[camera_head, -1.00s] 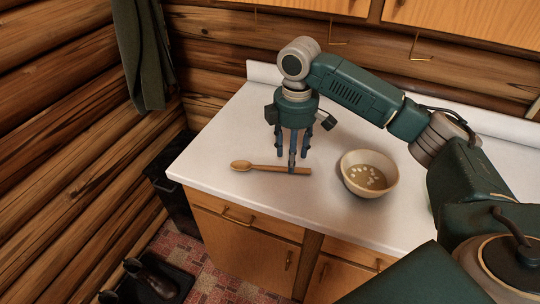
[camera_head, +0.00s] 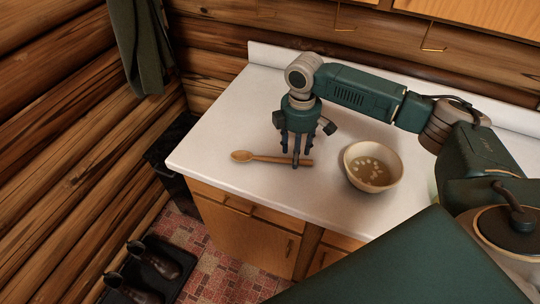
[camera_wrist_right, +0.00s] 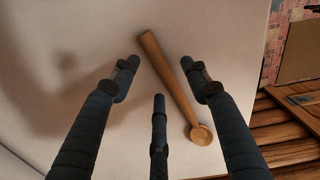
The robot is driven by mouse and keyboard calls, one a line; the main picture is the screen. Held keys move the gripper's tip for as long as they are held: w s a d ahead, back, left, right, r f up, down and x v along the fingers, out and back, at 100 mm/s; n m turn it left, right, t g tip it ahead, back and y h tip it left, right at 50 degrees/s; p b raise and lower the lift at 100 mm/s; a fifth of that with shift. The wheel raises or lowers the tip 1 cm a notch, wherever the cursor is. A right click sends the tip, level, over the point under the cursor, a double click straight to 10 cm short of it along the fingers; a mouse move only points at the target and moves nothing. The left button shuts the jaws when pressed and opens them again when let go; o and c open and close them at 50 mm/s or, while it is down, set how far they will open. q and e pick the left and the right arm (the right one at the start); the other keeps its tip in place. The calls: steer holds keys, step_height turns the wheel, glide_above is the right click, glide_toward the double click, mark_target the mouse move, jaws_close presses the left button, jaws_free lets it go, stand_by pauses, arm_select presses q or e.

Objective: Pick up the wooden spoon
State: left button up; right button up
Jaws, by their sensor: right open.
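The wooden spoon (camera_head: 268,158) lies flat on the white counter near its front left edge, bowl end to the left. My right gripper (camera_head: 298,160) points down over the handle end. In the right wrist view the spoon (camera_wrist_right: 172,76) lies beyond the spread fingers (camera_wrist_right: 160,90), its handle between the tips of the two side fingers and its bowl toward the lower right. The gripper is open and holds nothing. Whether any finger touches the spoon or counter I cannot tell. My left gripper is in neither view.
A cream bowl (camera_head: 391,178) with pale pieces in liquid stands on the counter (camera_head: 225,130), right of the gripper. The log wall closes the back and left. Shoes (camera_head: 160,260) sit on the floor at lower left. Counter left of the spoon is clear.

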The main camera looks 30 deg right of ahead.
steer(key=shift+f, duration=0.9)
steer(key=shift+c, duration=0.5)
steer(key=c, duration=0.9)
jaws_close()
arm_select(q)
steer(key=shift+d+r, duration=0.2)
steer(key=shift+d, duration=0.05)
